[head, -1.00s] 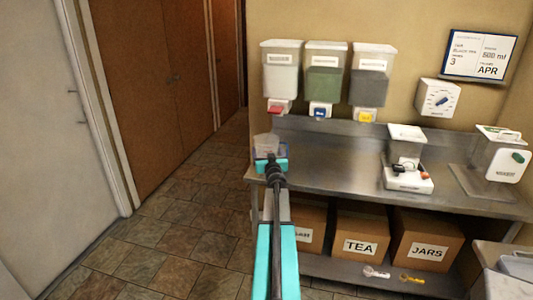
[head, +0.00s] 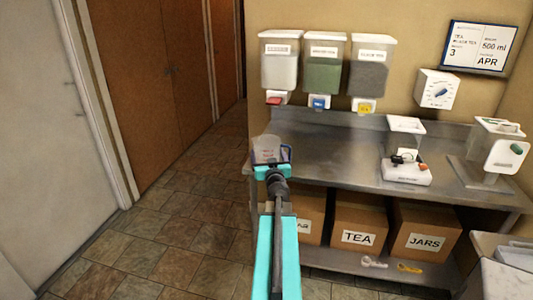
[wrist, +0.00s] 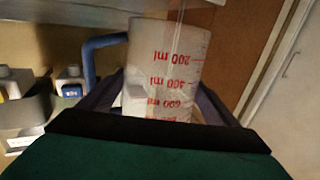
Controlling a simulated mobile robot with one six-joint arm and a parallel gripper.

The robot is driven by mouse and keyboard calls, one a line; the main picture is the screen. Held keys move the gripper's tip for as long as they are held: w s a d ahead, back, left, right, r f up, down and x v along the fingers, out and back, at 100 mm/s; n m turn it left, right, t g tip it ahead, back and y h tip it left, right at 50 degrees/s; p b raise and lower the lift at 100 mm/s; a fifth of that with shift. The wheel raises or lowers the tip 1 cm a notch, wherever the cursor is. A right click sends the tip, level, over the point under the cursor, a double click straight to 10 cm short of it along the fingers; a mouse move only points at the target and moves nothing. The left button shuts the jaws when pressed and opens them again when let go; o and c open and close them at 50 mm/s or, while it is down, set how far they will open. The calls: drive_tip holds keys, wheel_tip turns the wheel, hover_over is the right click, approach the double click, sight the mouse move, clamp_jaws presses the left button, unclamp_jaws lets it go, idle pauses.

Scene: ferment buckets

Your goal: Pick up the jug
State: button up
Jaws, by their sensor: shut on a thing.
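The jug (wrist: 165,65) is a clear measuring jug with red ml markings and a blue handle (wrist: 92,58). In the wrist view it stands between the dark fingers of my gripper (wrist: 165,105), which is shut on it. In the head view the jug (head: 266,148) is at the end of my turquoise arm, at the left end of the steel counter. My gripper (head: 271,172) partly hides its lower part there. I cannot tell whether its base touches the counter.
Three wall dispensers (head: 323,70) hang above the steel counter (head: 340,160). A white scale (head: 405,170) and a clear container (head: 492,150) stand at the right. Boxes (head: 358,225) sit on the lower shelf. The floor (head: 170,220) at left is clear.

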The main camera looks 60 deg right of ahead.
drive_tip(key=shift+v, duration=0.85)
drive_tip(key=shift+r, duration=0.1)
drive_tip(key=shift+s+d, duration=0.3)
drive_tip(key=shift+d, duration=0.2)
drive_tip(key=s+d, duration=1)
drive_tip(key=shift+s+r+b, duration=0.15)
drive_tip(key=shift+s+b, duration=0.15)
drive_tip(key=shift+b, duration=0.1)
drive_tip(key=shift+w+d, duration=0.1)
